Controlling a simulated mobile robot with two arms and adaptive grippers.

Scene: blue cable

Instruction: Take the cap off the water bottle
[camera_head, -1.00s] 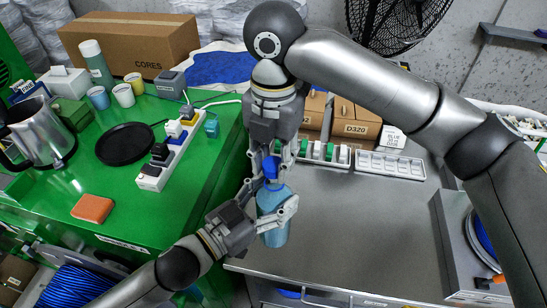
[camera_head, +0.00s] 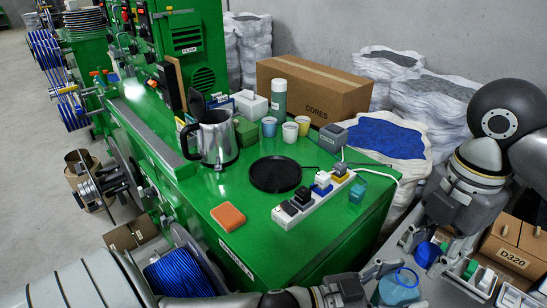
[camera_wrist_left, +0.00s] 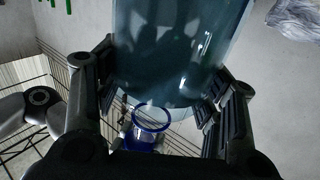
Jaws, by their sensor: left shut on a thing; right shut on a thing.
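The translucent blue-teal water bottle (camera_head: 397,292) is at the lower right of the head view, partly cut off by the frame edge. My left gripper (camera_head: 374,284) is shut around its body. In the left wrist view the bottle (camera_wrist_left: 175,50) fills the space between the two fingers (camera_wrist_left: 160,95), and a blue ring (camera_wrist_left: 152,122) shows at its narrow end. The blue cap (camera_head: 428,253) is between the fingers of my right gripper (camera_head: 424,250), which is shut on it. The cap appears apart from the bottle, up and right of the blue-ringed neck (camera_head: 406,275).
The green bench (camera_head: 300,255) holds a power strip (camera_head: 312,202), a black plate (camera_head: 275,174), an orange block (camera_head: 228,217), a metal kettle (camera_head: 212,142) and several cups. A cardboard box (camera_head: 312,95) stands behind. Cardboard bins (camera_head: 510,248) sit at the right.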

